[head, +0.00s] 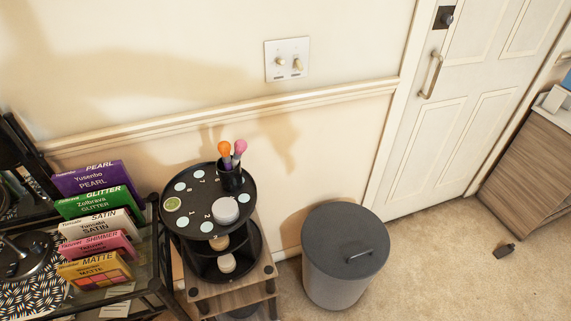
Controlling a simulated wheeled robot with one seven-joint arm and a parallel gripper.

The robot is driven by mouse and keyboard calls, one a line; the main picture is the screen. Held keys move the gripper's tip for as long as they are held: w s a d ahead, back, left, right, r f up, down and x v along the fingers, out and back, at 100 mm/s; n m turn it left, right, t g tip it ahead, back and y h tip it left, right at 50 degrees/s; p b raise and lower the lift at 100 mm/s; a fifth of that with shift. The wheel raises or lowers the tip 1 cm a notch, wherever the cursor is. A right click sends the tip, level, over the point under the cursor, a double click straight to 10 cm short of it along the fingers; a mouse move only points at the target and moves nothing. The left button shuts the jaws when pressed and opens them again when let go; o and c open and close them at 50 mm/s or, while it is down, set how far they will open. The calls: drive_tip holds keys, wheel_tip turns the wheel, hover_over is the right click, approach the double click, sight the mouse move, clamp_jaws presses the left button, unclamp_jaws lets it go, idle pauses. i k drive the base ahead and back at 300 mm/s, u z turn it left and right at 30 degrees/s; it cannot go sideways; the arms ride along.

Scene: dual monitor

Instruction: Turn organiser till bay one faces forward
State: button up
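The organiser (196,200) is a round black two-tier carousel on a small wooden stand. Its top has a ring of pale blue dots with small white numerals. A 1 and a 2 seem readable on the near side, and a green-rimmed disc sits at the left edge. A black cup (231,180) of orange, pink and purple-tipped brushes stands at the back right of the top. A white round jar (225,210) stands on the right of the top. The lower tier holds a pale jar (227,263); its bays are mostly hidden. My gripper is not in view.
A black rack with several coloured palette boxes (100,220) stands close on the left. A grey lidded bin (345,250) stands to the right. The wall is close behind. Carpet (430,270) is open at right, before the white door (450,110).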

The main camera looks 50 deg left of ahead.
sight(187, 202)
drive_tip(key=u, duration=0.95)
drive_tip(key=i, duration=0.9)
drive_tip(key=u, duration=1)
